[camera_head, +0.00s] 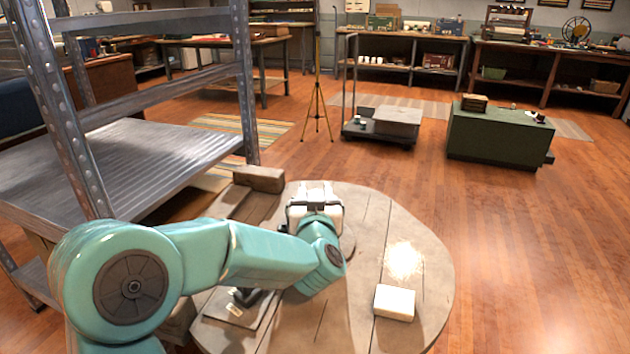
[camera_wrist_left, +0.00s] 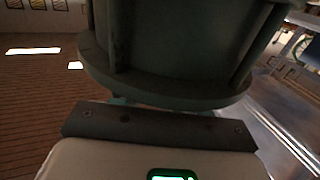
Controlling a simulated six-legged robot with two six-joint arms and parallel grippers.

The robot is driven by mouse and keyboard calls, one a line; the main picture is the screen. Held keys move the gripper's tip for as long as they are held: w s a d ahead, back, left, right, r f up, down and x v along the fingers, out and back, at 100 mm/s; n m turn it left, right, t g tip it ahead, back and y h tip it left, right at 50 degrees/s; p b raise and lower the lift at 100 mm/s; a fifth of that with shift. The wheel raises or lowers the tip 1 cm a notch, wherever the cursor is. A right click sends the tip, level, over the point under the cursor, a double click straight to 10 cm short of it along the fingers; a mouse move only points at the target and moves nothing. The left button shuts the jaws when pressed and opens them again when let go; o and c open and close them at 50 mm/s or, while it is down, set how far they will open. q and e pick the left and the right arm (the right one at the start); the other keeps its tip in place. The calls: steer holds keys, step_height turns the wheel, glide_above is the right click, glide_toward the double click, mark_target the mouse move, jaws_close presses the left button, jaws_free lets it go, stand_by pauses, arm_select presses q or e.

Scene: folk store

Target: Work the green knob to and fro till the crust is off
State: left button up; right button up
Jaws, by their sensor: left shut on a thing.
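My left gripper (camera_head: 314,212) reaches over the middle of the round wooden table, its white body above a grey round base (camera_head: 347,243). In the left wrist view a large dark grey-green ribbed round piece (camera_wrist_left: 170,45) with a wide flange fills the top, right against the gripper's dark front bar; I take it for the green knob. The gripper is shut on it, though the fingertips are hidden. In the head view the gripper and wrist hide the knob. I cannot make out any crust on it. My right gripper is not in view.
The round table (camera_head: 435,270) also bears a white block (camera_head: 394,302), a bright pale patch (camera_head: 403,262), a brown wooden block (camera_head: 259,180) and a dark item on a flat plate (camera_head: 240,308). A metal shelf rack (camera_head: 130,165) stands close at left. Floor is clear at right.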

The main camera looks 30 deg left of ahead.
arm_select(q)
steer(key=n+g+y+p, duration=0.1)
steer(key=g, duration=0.1)
steer(key=n+g+y+p, duration=0.4)
steer(key=shift+w+r, duration=0.1)
steer(key=shift+r, duration=0.2)
steer(key=shift+f+n+g+y+p, duration=0.1)
steer(key=shift+n+g+y+p, duration=0.6)
steer(key=shift+g, duration=0.5)
steer(key=shift+n+g+y+p, duration=0.4)
steer(key=shift+n+g+p, duration=0.35)
steer(key=shift+n+g, duration=0.35)
steer(key=o, duration=1)
steer(key=shift+a, duration=0.1)
steer(key=shift+c, duration=0.2)
steer(key=shift+f, duration=0.1)
steer(key=p+v, duration=0.1)
steer(key=v, duration=1.5)
steer(key=shift+d+p, duration=0.25)
steer(key=shift+p, duration=0.1)
